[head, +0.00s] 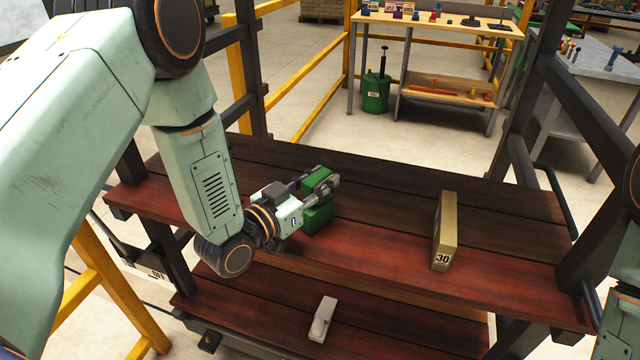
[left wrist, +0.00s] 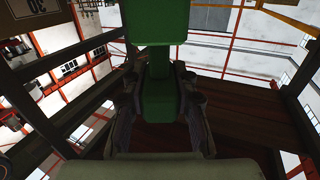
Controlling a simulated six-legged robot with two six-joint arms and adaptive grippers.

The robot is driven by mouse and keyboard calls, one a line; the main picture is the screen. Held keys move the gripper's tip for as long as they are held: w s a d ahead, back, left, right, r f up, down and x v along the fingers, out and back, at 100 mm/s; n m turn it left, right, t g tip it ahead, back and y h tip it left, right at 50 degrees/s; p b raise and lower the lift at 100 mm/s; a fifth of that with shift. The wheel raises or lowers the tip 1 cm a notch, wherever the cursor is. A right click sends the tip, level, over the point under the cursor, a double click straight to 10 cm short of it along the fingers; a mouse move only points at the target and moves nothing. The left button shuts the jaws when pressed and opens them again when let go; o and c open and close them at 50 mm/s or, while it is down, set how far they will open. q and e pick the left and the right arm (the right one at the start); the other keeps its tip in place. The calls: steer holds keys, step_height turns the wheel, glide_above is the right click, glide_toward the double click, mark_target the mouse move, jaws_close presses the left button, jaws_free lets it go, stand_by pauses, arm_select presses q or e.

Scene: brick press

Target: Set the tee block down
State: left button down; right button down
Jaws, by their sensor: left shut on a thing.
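The green tee block (head: 318,214) is at the upper shelf (head: 400,205), left of its middle in the head view. It has a wide upper part and a wide lower part, with the fingers between them. My left gripper (head: 320,187) is shut on the block, reaching in from the left. In the left wrist view the block (left wrist: 160,105) stands between the two fingers, with a narrower neck showing. I cannot tell whether its underside touches the shelf boards. My right gripper is out of view; only part of the right arm shows at the right edge.
A tan box marked 30 (head: 445,232) stands upright on the shelf to the right, with bare boards between. A small pale grey part (head: 322,319) lies on the lower shelf (head: 265,315). Dark posts flank the shelves.

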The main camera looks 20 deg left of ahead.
arm_select(q)
steer(key=shift+d+f, duration=0.1)
steer(key=shift+f, duration=0.1)
steer(key=shift+a, duration=0.25)
steer(key=shift+f, duration=0.1)
steer(key=c, duration=1.1)
jaws_free()
steer(key=shift+d, duration=0.2)
steer(key=shift+o, duration=0.2)
steer(key=shift+a, duration=0.1)
steer(key=shift+s+a, duration=0.1)
steer(key=p+v, duration=0.1)
steer(key=v, duration=1.1)
